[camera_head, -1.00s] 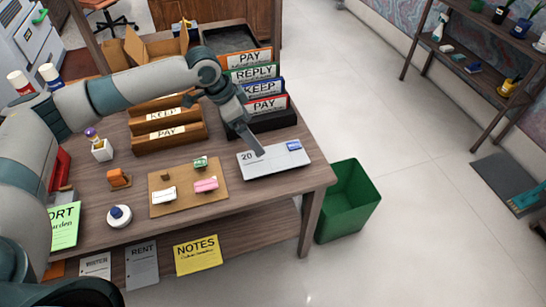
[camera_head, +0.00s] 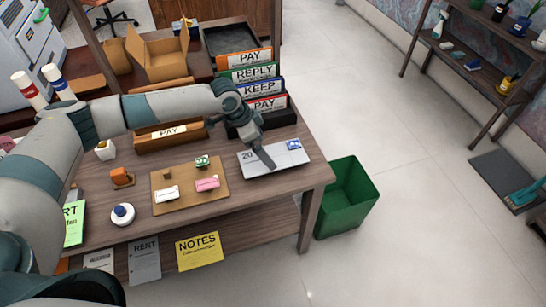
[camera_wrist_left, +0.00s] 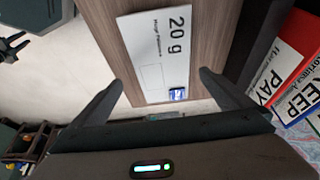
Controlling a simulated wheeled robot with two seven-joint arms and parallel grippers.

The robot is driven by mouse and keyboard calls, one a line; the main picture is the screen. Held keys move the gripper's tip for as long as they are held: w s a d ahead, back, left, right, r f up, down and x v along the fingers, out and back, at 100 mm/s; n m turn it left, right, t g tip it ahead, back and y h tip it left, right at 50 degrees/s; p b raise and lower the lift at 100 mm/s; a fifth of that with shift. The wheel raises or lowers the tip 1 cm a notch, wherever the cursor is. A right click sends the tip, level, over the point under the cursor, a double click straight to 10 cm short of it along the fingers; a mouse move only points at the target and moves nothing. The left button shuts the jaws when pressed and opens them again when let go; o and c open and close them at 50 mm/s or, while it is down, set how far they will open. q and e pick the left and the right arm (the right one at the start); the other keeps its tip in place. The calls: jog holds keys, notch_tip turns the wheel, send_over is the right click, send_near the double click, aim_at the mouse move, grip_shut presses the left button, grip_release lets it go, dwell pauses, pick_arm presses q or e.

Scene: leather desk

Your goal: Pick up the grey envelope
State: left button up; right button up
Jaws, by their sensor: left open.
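The grey envelope (camera_head: 262,160) lies flat near the desk's right edge, with "20" printed at its left and a blue stamp at its right end. In the left wrist view the envelope (camera_wrist_left: 155,45) lies between the two spread fingers, beyond their tips. My left gripper (camera_head: 268,163) points down over the middle of the envelope and hides part of it. In the left wrist view my left gripper (camera_wrist_left: 160,88) is open and holds nothing. I cannot tell if the fingertips touch the envelope.
An upright file rack (camera_head: 275,117) with labelled folders stands just behind the envelope. A board (camera_head: 190,201) with several small items lies to its left. A green bin (camera_head: 345,205) stands on the floor right of the desk (camera_head: 240,215).

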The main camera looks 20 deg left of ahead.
aim_at(273, 157)
pick_arm(q)
jog(key=shift+w+d+f+p, duration=0.2)
jog(key=shift+f+p, duration=0.2)
jog(key=p+x, duration=0.1)
jog(key=x, duration=0.2)
jog(key=shift+w, duration=0.2)
jog(key=shift+w+d+f, duration=0.1)
jog(key=shift+f, duration=0.4)
jog(key=c, duration=0.9)
